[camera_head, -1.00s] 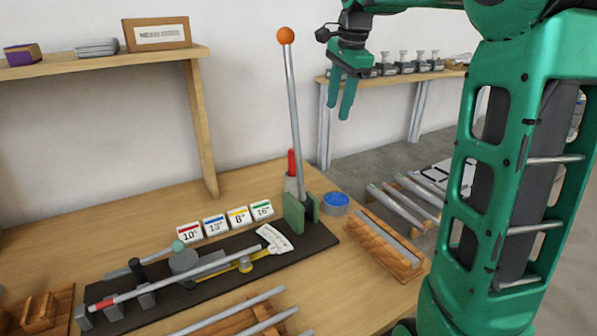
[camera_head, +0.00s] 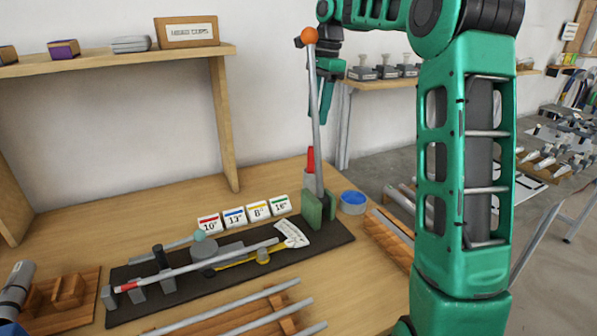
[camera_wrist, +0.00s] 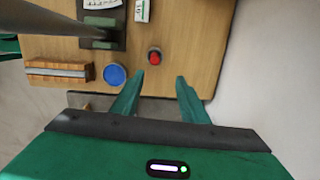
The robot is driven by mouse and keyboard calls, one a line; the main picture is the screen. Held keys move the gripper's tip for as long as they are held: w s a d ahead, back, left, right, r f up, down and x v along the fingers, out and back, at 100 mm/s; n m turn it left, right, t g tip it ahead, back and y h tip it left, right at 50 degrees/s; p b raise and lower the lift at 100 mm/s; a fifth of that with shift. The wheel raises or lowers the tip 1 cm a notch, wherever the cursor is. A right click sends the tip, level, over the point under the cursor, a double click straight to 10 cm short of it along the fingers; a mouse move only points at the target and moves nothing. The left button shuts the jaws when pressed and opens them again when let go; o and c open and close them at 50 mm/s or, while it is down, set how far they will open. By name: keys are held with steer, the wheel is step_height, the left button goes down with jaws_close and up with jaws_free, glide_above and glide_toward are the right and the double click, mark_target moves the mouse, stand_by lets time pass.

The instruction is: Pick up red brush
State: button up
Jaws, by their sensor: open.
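The red brush (camera_head: 310,160) stands upright in a small grey holder (camera_head: 309,180) at the back of the workbench, behind the tall lever. Only its red upper part shows clearly. In the wrist view the red brush (camera_wrist: 154,56) is seen from above, just beyond my fingertips and nearer the left finger. My gripper (camera_head: 322,112) points down above the brush, partly hidden by the lever. In the wrist view my gripper (camera_wrist: 160,77) is open, with nothing between its fingers.
The tall lever (camera_head: 317,120) with an orange ball rises close beside the brush and my gripper. A blue round tin (camera_head: 353,201) and a wooden block (camera_head: 388,240) are to the right. Number cards (camera_head: 246,215) stand left. A shelf (camera_head: 110,60) is on the wall side.

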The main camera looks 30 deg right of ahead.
glide_above(312, 147)
steer(key=shift+n, duration=0.3)
steer(key=f, duration=0.5)
steer(key=shift+w+d, duration=0.2)
steer(key=shift+w, duration=0.05)
steer(key=shift+s+a+f, duration=0.1)
steer(key=shift+a+f, duration=0.05)
steer(key=shift+f, duration=1.5)
steer(key=shift+s+a+f, duration=0.1)
steer(key=shift+a+f, duration=0.05)
steer(key=shift+f, duration=1.45)
jaws_close()
